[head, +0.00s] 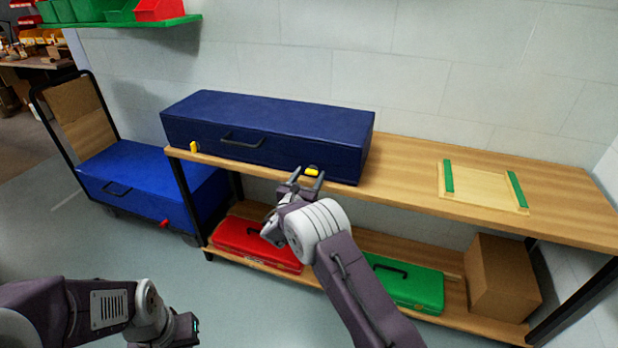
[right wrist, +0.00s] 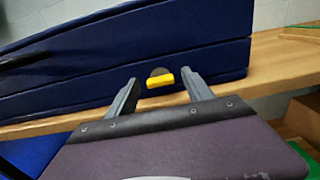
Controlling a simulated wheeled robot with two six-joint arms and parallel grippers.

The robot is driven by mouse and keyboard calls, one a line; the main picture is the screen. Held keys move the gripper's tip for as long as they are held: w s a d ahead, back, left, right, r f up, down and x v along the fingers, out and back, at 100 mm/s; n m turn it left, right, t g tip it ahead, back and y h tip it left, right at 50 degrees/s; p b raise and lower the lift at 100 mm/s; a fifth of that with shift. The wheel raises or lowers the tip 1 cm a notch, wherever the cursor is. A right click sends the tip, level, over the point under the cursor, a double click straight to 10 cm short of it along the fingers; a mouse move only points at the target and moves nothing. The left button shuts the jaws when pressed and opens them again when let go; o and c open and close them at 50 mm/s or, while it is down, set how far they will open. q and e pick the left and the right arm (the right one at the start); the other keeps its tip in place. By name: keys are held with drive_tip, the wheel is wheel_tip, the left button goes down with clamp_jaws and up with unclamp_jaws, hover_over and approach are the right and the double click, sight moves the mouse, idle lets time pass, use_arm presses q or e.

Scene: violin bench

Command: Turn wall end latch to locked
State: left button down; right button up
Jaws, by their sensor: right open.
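A long dark blue case (head: 268,122) lies shut on the wooden bench. Its right-hand front latch (head: 312,171) has a yellow lever lying level on a dark round base; the latch also shows in the right wrist view (right wrist: 161,81). The left-hand latch (head: 194,147) has its yellow lever upright. My right gripper (head: 308,176) is open in front of the right-hand latch. In the right wrist view its fingers (right wrist: 160,84) stand on either side of the lever, with gaps visible. My left gripper (head: 186,330) is low at the left, far from the case; its jaws are unclear.
A wooden board with green strips (head: 482,187) lies on the bench at right. Red (head: 257,243) and green (head: 410,284) cases and a cardboard box (head: 503,278) sit on the lower shelf. A cart with a blue case (head: 150,185) stands left. The bench between case and board is clear.

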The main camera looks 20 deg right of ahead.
clamp_jaws()
drive_tip(key=shift+n, duration=0.3)
drive_tip(key=n+p, duration=0.1)
drive_tip(key=n, duration=0.2)
drive_tip(key=shift+a+p, duration=0.1)
drive_tip(key=shift+p, duration=0.3)
drive_tip(key=n+p, duration=0.2)
drive_tip(key=n, duration=0.3)
drive_tip(key=shift+n, duration=0.3)
drive_tip(key=n+p, duration=0.1)
drive_tip(key=n, duration=0.3)
drive_tip(key=shift+a+f+p, duration=0.1)
drive_tip(key=shift+p, duration=0.25)
drive_tip(key=n+p, duration=0.1)
drive_tip(key=n, duration=0.3)
drive_tip(key=shift+f, duration=0.15)
drive_tip(key=shift+n, duration=0.5)
